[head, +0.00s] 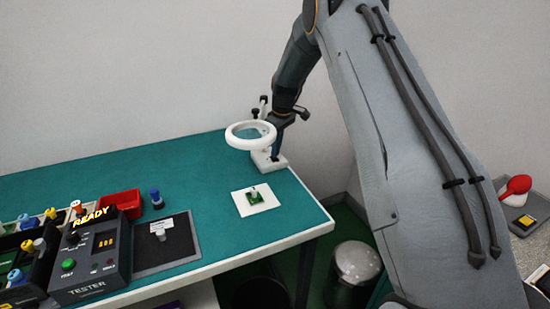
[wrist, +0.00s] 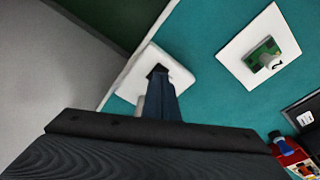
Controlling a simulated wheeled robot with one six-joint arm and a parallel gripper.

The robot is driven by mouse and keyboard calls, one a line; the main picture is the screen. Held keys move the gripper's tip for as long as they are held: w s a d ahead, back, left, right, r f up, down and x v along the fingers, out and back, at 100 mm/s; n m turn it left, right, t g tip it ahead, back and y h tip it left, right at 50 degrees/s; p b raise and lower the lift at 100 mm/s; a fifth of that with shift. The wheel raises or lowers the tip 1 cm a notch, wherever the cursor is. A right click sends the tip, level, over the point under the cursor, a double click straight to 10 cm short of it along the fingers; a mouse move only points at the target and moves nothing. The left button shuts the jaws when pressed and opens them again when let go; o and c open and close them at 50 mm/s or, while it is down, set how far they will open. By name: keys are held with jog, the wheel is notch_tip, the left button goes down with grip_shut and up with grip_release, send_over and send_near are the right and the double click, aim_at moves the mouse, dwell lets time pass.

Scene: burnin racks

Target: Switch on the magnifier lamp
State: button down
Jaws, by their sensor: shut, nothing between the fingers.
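The magnifier lamp (head: 236,141) stands near the far right corner of the green bench, with a white ring around a lens and a white base. No clear glow shows on the ring. In the wrist view the white base (wrist: 180,68) lies under my fingers. My gripper (head: 277,152) is behind the ring, low over the base, pointing down. It also shows in the wrist view (wrist: 158,72), with its fingers together and empty. I cannot tell whether the fingertips touch the base. The lamp's switch is not visible, and may be hidden by my fingers.
A white mat (head: 240,205) with a small green board (head: 256,197) lies in front of the lamp. The tester (head: 92,262), reading READY, a dark pad (head: 180,255), a red bin (head: 121,201) and a blue-topped bottle (head: 156,198) are on the left. A wall stands close behind the bench.

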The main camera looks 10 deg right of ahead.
aim_at(276, 159)
jog(key=shift+f, duration=0.65)
notch_tip(276, 159, up, 7)
jog(key=p, duration=0.1)
jog(key=shift+p, duration=0.3)
dwell(0.8)
jog(key=shift+s+r, duration=0.1)
jog(key=s+r+m+t+h, duration=0.15)
jog(key=s+m, duration=0.25)
jog(key=s, duration=1.5)
jog(key=s+r+m, duration=0.3)
jog(key=s+m, duration=0.1)
jog(key=s, duration=1.5)
jog(key=shift+g, duration=0.75)
jog(key=f+b, duration=0.1)
jog(key=f, duration=0.1)
jog(key=f+b, duration=0.1)
jog(key=b, duration=0.1)
jog(key=f+b, duration=0.2)
jog(key=shift+s+f, duration=0.35)
